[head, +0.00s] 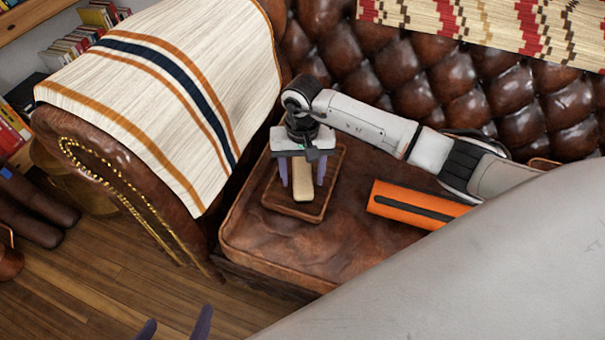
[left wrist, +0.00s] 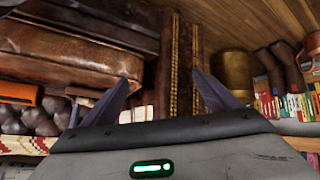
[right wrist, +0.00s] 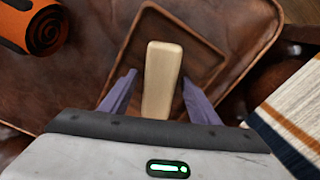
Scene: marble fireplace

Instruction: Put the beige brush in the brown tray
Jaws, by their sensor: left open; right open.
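The beige brush (head: 303,184) is a pale oblong block within the outline of the square brown tray (head: 284,208) on the leather seat. In the right wrist view the brush (right wrist: 163,75) lies over the tray (right wrist: 213,48); whether it rests fully on the tray floor is hard to tell. My right gripper (head: 302,182) is above the tray, its purple fingers apart on either side of the brush, with gaps visible in the right wrist view (right wrist: 160,82). My left gripper (head: 175,328) is open and empty at the bottom of the head view, away from the tray.
An orange roll (head: 412,206) lies on the seat (head: 345,255) right of the tray. The sofa arm with a striped throw (head: 170,85) rises on the left. The tufted backrest (head: 415,75) stands behind. Wooden floor (head: 105,275) is clear at lower left.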

